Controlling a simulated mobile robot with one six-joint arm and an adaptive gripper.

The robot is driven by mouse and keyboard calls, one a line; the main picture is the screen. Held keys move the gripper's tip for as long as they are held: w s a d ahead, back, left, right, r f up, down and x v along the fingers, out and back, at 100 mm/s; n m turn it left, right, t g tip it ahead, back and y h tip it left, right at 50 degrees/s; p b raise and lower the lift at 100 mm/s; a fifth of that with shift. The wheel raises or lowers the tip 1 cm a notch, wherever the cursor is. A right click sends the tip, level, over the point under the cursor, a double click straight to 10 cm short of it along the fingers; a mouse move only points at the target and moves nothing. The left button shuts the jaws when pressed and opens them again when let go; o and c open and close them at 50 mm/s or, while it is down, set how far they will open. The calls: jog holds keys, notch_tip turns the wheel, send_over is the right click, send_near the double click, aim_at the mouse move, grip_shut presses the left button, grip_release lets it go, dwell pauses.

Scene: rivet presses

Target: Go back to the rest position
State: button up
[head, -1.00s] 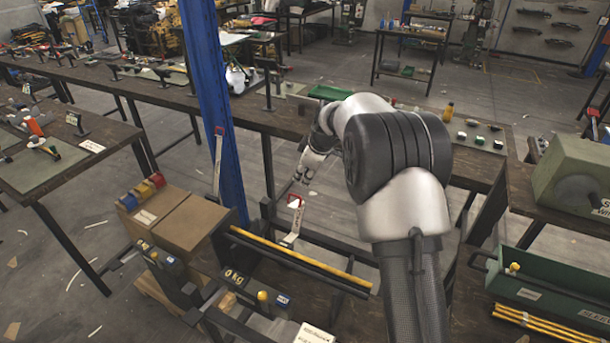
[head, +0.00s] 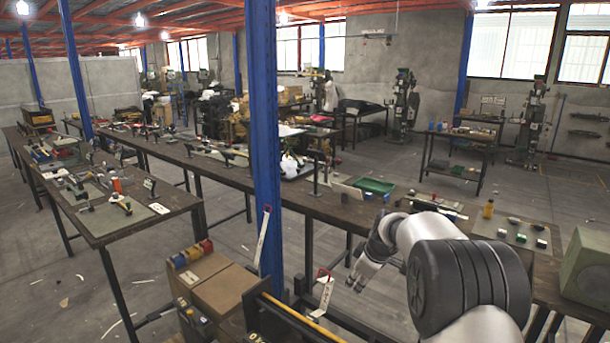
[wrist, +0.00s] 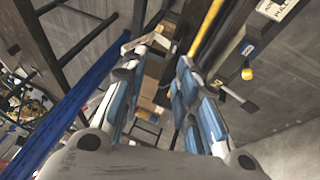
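My gripper (head: 357,284) hangs below the bent arm in the head view, in front of the long bench and to the right of the blue post. In the wrist view my gripper (wrist: 158,72) shows its two fingers spread apart, with a clear gap and nothing held between them. In the head view its fingertips are small, and I cannot tell there whether they touch anything.
The blue post (head: 266,150) stands left of my arm. The long workbench (head: 325,205) runs behind my gripper, with a green tray (head: 375,186) on it. Cardboard boxes (head: 222,290) and a yellow bar (head: 300,318) are low in front. A green-grey machine (head: 588,265) stands at right.

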jog(key=s+a+r+m, duration=0.1)
jog(key=s+r+m, duration=0.2)
jog(key=s+r, duration=0.65)
jog(key=s+a+r+m, duration=0.1)
jog(key=s+r+m, duration=0.1)
jog(key=s+r, duration=0.8)
jog(key=s+f+m+h, duration=0.1)
jog(key=s+f+m, duration=0.2)
jog(key=s, duration=1)
jog(key=s+d+f+m, duration=0.1)
jog(key=s+f+m, duration=0.2)
jog(key=s, duration=1.1)
jog(key=shift+s+f+h, duration=0.3)
jog(key=shift+f+h, duration=0.1)
jog(key=shift+f, duration=0.05)
